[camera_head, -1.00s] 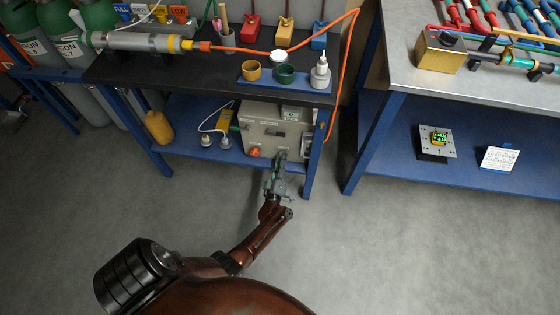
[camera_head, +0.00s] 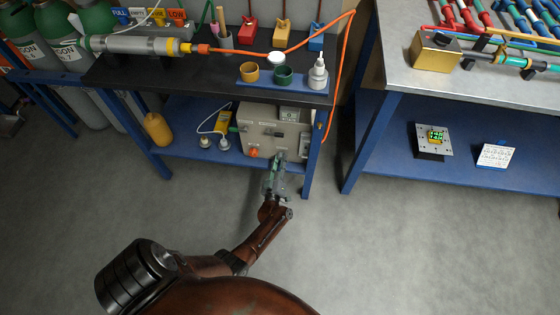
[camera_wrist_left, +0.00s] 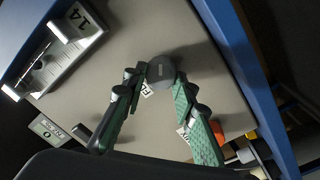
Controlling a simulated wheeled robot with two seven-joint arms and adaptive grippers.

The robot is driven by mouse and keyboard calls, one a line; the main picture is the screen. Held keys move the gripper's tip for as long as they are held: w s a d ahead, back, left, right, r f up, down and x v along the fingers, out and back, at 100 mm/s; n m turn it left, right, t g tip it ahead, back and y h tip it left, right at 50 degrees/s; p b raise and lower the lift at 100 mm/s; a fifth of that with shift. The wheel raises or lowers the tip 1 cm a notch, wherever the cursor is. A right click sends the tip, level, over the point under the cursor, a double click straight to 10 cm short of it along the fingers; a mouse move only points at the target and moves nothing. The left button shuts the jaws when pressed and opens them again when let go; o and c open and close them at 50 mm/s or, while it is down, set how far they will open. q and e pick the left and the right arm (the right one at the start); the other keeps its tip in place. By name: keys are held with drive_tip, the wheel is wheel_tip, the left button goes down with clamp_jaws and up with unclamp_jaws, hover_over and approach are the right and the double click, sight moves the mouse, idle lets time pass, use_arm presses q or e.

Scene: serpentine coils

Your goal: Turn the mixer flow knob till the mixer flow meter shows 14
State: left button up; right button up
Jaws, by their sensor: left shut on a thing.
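The mixer is a beige box (camera_head: 262,130) on the low blue shelf. Its grey round flow knob (camera_wrist_left: 160,70) shows in the left wrist view, between my left fingertips. My left gripper (camera_head: 279,158) reaches the box front; its green fingers (camera_wrist_left: 158,78) are shut on the knob. In the head view the gripper hides the knob. A white-framed meter (camera_wrist_left: 45,62) with a plate reading 14 (camera_wrist_left: 76,23) is at upper left in the wrist view; its exact reading is too small to tell. My right gripper is out of view.
An orange knob (camera_head: 254,152) sits left of my gripper on the box front. A blue table leg (camera_head: 314,160) stands close to the right. A yellow bottle (camera_head: 157,130) is farther left on the shelf. The grey floor before the shelf is clear.

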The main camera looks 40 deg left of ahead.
use_arm(q)
drive_tip(key=shift+w+d, duration=0.1)
drive_tip(key=shift+d, duration=0.05)
drive_tip(key=o, duration=1.1)
drive_tip(key=shift+o, duration=0.3)
drive_tip(key=v, duration=0.7)
drive_tip(key=shift+s, duration=0.2)
